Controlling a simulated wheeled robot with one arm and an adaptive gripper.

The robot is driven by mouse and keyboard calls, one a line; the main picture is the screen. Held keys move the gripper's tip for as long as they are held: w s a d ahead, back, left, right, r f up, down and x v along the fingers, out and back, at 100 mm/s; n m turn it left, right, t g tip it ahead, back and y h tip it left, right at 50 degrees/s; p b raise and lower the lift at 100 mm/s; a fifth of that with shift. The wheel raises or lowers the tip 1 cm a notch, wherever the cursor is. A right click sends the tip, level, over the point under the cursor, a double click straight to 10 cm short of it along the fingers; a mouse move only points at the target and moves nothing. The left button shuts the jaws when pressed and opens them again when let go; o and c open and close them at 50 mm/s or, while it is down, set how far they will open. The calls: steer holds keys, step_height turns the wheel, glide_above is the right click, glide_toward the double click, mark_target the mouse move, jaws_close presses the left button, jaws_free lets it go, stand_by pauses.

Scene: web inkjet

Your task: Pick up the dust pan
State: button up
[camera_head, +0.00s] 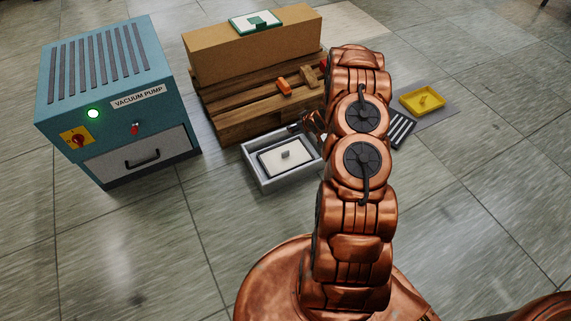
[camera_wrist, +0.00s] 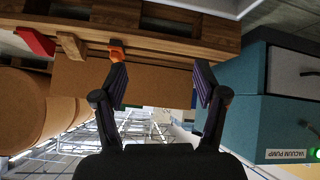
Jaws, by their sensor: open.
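A shallow yellow tray-like thing (camera_head: 422,101) with a small raised piece lies on a grey mat (camera_head: 440,118) at the right; it may be the dust pan, but I cannot tell for sure. My gripper (camera_head: 302,126) is low by the pallet's front right, above the back of a grey tray, partly hidden by my arm. In the wrist view my gripper (camera_wrist: 160,78) has its two dark fingers wide apart with nothing held between them. The yellow thing does not show in the wrist view.
The grey tray (camera_head: 258,173) holds a white plate with a knob. A wooden pallet (camera_head: 232,124) bears a cardboard box (camera_head: 250,45), orange and wooden pieces. A green-and-white item (camera_head: 257,22) tops the box. A striped item (camera_head: 402,130) lies nearby. A teal vacuum pump (camera_head: 105,75) stands left.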

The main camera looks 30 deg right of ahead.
mark_target(286, 153)
steer(key=s+f+t+b, duration=0.1)
steer(key=f+b, duration=0.1)
steer(key=f, duration=0.4)
steer(key=s+a+f+t+y+b, duration=0.1)
steer(key=f+b, duration=0.1)
steer(key=f, duration=0.4)
steer(key=s+a+f+t+b, duration=0.1)
steer(key=f+b, duration=0.1)
steer(key=f, duration=0.5)
steer(key=shift+s+y+b, duration=0.25)
steer(key=shift+y+b, duration=0.15)
steer(key=shift+w+a+f+b, duration=0.15)
steer(key=shift+w+f+b, duration=0.2)
steer(key=shift+w, duration=0.2)
steer(key=b+x, duration=0.3)
steer(key=x, duration=0.3)
steer(key=shift+r, duration=0.25)
steer(key=shift+w, duration=0.3)
steer(key=shift+c, duration=0.4)
jaws_close()
